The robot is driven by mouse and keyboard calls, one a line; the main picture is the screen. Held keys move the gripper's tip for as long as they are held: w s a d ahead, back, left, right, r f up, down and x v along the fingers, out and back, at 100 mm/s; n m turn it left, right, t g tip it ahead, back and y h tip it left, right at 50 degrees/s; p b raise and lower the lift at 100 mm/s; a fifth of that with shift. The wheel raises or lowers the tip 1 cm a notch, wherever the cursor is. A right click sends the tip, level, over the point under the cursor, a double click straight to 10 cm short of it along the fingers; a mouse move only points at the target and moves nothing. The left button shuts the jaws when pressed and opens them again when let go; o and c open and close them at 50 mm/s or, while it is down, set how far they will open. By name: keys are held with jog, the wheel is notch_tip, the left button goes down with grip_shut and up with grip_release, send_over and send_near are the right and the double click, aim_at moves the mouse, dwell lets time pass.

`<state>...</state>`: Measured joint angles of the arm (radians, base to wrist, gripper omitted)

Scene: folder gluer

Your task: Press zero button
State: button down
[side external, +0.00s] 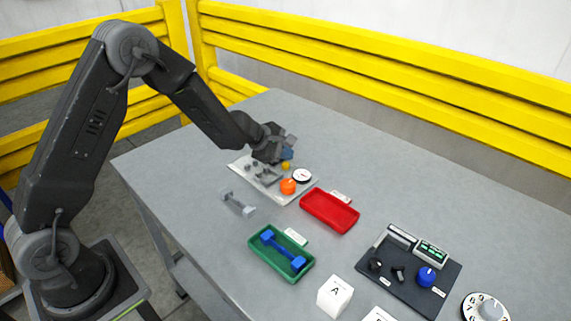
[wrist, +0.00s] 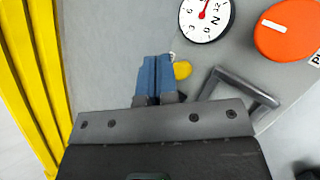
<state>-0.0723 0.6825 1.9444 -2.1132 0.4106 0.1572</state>
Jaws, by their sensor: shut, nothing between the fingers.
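A yellow round button (side external: 285,166) sits on a pale panel (side external: 306,192) at the far left part of the table. It also shows in the wrist view (wrist: 183,70), just right of my fingertips. No zero label can be read on it. My gripper (side external: 287,154), with blue fingertips (wrist: 154,72), is shut and empty over the panel's far side. The fingertips are beside the button in the picture; whether they touch anything is unclear. A white dial gauge (wrist: 206,16) with a red needle is on the same panel.
An orange knob (wrist: 286,28) and a grey handle (wrist: 240,92) are on the panel. A red tray (side external: 329,211), a green tray (side external: 281,254) with a blue dumbbell-shaped part, and a black control panel (side external: 408,270) lie nearer. Yellow rails (side external: 400,70) stand behind the table.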

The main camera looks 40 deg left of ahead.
aim_at(285, 165)
jog(key=shift+f, duration=0.2)
dwell(0.6)
jog(key=shift+f, duration=0.25)
jog(key=shift+f, duration=0.5)
dwell(0.9)
jog(key=shift+r, duration=0.9)
jog(key=shift+r, duration=0.1)
jog(key=shift+r, duration=2.45)
